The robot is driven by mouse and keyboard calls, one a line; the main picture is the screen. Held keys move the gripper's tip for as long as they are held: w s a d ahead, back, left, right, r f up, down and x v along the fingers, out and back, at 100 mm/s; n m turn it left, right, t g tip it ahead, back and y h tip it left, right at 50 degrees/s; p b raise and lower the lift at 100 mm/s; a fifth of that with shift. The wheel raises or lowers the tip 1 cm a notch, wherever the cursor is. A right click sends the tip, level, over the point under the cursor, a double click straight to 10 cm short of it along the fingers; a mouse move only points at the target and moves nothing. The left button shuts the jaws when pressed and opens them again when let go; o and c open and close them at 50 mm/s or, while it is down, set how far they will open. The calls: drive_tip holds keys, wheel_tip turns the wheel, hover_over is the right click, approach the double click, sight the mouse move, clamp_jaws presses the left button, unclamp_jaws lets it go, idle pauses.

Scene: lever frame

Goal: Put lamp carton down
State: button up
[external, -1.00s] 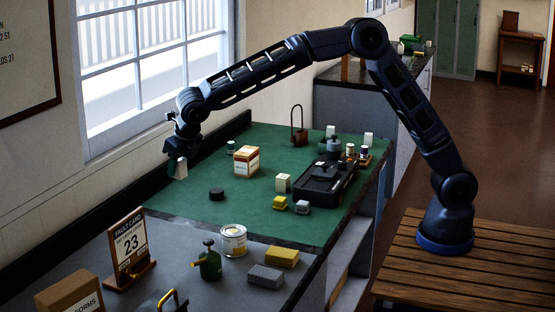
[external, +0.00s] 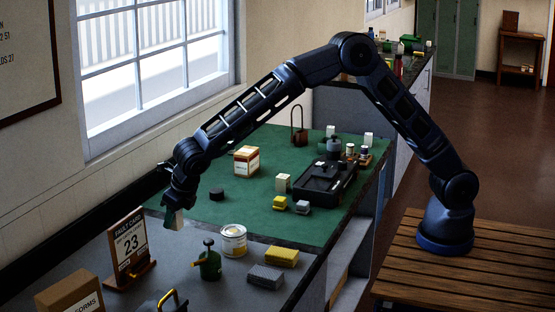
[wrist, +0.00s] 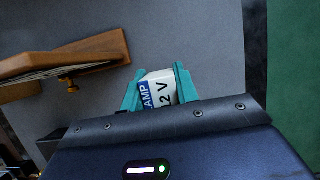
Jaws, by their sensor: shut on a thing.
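The lamp carton (wrist: 158,92) is a small white box with a blue band and "LAMP" and "12 V" lettering. My gripper (wrist: 160,88) is shut on it, with teal fingers on its two sides in the wrist view. In the external view my gripper (external: 173,212) points down with the carton (external: 177,222) beneath it, near the border between the green worktop and the grey worktop. I cannot tell whether the carton touches the surface. The wrist view shows grey surface (wrist: 205,50) behind it.
A wooden fault card stand (external: 128,250) is close on the left and also shows in the wrist view (wrist: 95,50). A paint tin (external: 233,240) and green oil can (external: 209,262) stand to the right.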

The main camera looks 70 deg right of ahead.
sight(173, 254)
wheel_tip(173, 254, down, 9)
drive_tip(key=shift+f, duration=0.1)
idle(0.4)
drive_tip(key=shift+f, duration=0.1)
drive_tip(key=o, duration=0.9)
drive_tip(key=shift+o, duration=0.2)
